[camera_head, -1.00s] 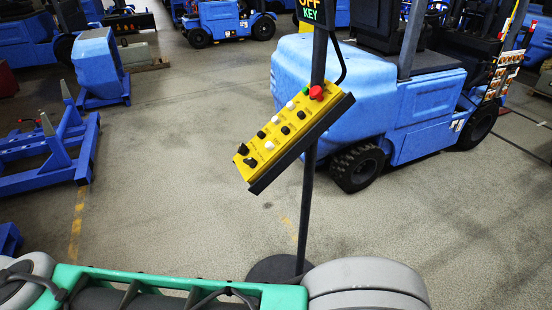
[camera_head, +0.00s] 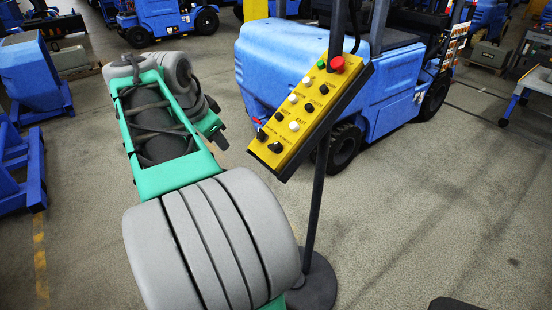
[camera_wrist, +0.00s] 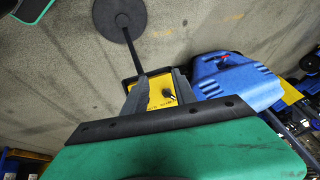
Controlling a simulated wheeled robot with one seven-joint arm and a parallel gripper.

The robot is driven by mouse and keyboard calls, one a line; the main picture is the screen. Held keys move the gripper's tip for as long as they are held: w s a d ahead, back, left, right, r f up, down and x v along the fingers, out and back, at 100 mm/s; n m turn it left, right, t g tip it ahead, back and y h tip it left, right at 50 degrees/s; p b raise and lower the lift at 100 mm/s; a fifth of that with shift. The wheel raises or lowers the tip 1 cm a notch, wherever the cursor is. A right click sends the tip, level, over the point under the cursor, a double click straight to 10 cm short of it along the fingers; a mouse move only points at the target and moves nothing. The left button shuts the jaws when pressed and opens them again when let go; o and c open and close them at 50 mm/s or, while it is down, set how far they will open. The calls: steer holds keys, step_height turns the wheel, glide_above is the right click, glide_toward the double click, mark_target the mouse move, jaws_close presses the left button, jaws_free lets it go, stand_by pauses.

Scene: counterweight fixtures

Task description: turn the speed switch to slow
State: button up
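The yellow control panel (camera_head: 305,108) is tilted on a dark pole, with a red button at its top and several black and white controls down its face. Two black knobs, a lower one (camera_head: 276,147) and one just above it (camera_head: 262,135), sit at the lower end. The labels are too small to tell which is the speed switch. A black knob (camera_wrist: 168,95) also shows on the panel in the wrist view. My green gripper (camera_head: 212,130) is just left of the panel's lower end, apparently apart from the knobs.
The pole stands on a round dark base (camera_head: 311,285). A blue forklift (camera_head: 385,95) is close behind the panel. Blue frames (camera_head: 20,170) stand at the left.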

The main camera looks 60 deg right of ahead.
mark_target(276, 143)
steer(key=s+d+f+m+g+b, duration=0.1)
steer(key=s+d+f+m, duration=0.1)
steer(key=s+d+m, duration=0.1)
steer(key=s+d+f+m, duration=0.2)
steer(key=s+d+m, duration=0.1)
steer(key=s+d, duration=0.1)
steer(key=s+d+f+m+g+b, duration=0.1)
steer(key=s+d+f+m, duration=0.1)
steer(key=d, duration=0.3)
steer(key=shift+s+d+f+m+g+b, duration=0.15)
steer(key=shift+s+d+f+m, duration=0.05)
steer(key=shift+s, duration=0.15)
steer(key=shift+s+d+f+m+g+b, duration=0.15)
steer(key=shift+s+m, duration=0.05)
steer(key=shift+s, duration=0.1)
steer(key=shift+d+f, duration=0.2)
steer(key=shift+f, duration=0.15)
jaws_close()
steer(key=shift+r, duration=0.1)
